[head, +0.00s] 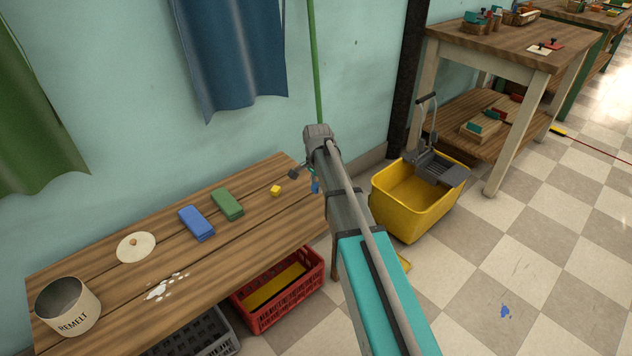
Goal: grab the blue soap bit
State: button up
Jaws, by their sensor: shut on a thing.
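The blue soap bit (315,187) shows as a small blue patch at the right end of the wooden table, beside my forearm. My gripper (312,179) is mostly hidden behind my own arm. The little of it that shows is right at the blue bit, and it is shut on it. The fingertips are not clear. I cannot tell whether the bit is touching the table or lifted off it.
A yellow bit (276,190), a green block (228,204) and a blue block (196,223) lie left on the table (215,262). A lid (136,247) and REMELT pot (68,306) are farther left. A red crate (279,291) and yellow mop bucket (405,203) stand on the floor.

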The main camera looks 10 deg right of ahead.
jog(key=s+r+p, duration=0.6)
jog(key=s+r, duration=0.1)
jog(key=s, duration=0.4)
jog(key=shift+s, duration=0.35)
